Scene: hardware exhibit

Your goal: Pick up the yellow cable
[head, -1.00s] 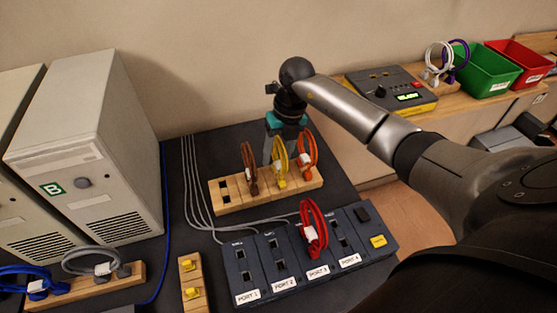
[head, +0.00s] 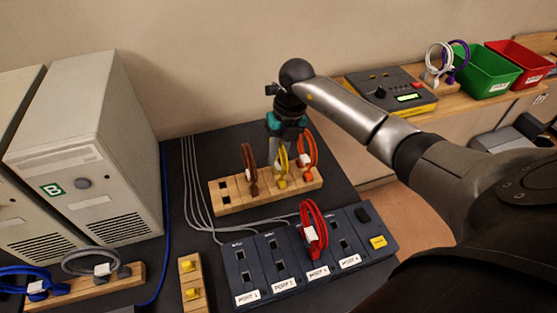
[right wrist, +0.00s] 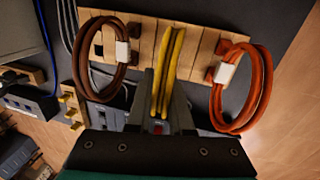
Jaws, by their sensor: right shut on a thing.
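The yellow cable (head: 282,163) is a looped cable standing in the wooden rack (head: 231,205), between a brown cable (head: 249,168) and an orange cable (head: 308,152). My right gripper (head: 279,152) is over the rack, pointing down. In the right wrist view the yellow cable (right wrist: 169,75) runs up between the two fingers of the right gripper (right wrist: 162,112), which is shut on it. The cable's lower end still appears at the rack. My left gripper is in neither view.
The brown (right wrist: 104,60) and orange (right wrist: 250,88) loops stand close on both sides of the fingers. A port panel (head: 380,262) with a red cable (head: 313,228) is in front. Computer towers (head: 90,150) stand at left; a tester box (head: 393,90) is at right.

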